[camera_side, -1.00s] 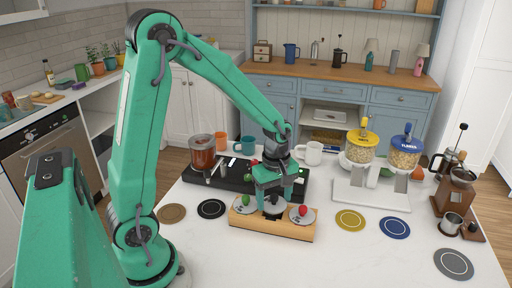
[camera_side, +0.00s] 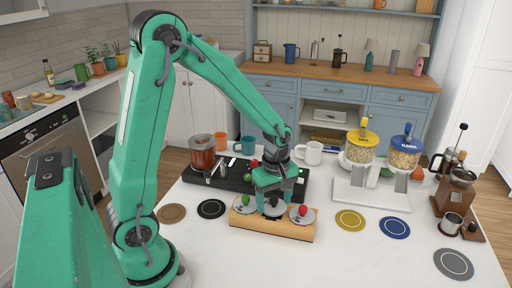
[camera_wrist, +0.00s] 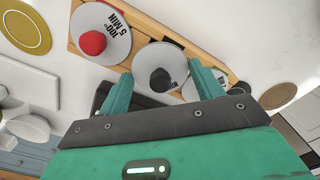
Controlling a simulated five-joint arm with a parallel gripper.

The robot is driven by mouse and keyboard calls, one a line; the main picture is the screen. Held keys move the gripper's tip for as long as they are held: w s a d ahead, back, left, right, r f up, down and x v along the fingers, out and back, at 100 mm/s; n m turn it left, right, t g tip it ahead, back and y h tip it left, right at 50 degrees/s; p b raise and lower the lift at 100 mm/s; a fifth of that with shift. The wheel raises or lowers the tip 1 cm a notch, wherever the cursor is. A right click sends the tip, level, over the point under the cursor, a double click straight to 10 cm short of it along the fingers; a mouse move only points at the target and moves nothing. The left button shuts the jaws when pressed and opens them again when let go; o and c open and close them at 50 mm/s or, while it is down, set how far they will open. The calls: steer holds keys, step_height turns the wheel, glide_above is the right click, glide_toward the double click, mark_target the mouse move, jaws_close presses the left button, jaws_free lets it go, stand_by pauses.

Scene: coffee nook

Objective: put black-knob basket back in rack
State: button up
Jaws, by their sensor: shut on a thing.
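The wooden rack (camera_side: 275,228) stands on the white counter and also shows in the wrist view (camera_wrist: 185,40). The black-knob basket (camera_wrist: 160,78) has a grey disc top and is at the rack's middle place, between the green-knob basket (camera_side: 245,204) and the red-knob basket (camera_side: 302,213). My gripper (camera_side: 272,203) is shut on the black-knob basket from above, with fingers on both sides of the knob in the wrist view (camera_wrist: 160,88). Its disc looks about level with its neighbours. The part below the disc is hidden, so I cannot tell whether it is fully seated.
A black machine (camera_side: 232,176) with a red-filled jar (camera_side: 202,152) stands just behind the rack. Mugs (camera_side: 313,153) stand behind it. A white double dispenser (camera_side: 372,195) is to the right. Flat coasters, including a yellow one (camera_side: 350,220), lie around the rack. The front counter is clear.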

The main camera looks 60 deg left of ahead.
steer(key=shift+f, duration=0.7)
stand_by(0.8)
steer(key=o, duration=1.1)
steer(key=shift+c, duration=0.2)
steer(key=shift+r, duration=3.95)
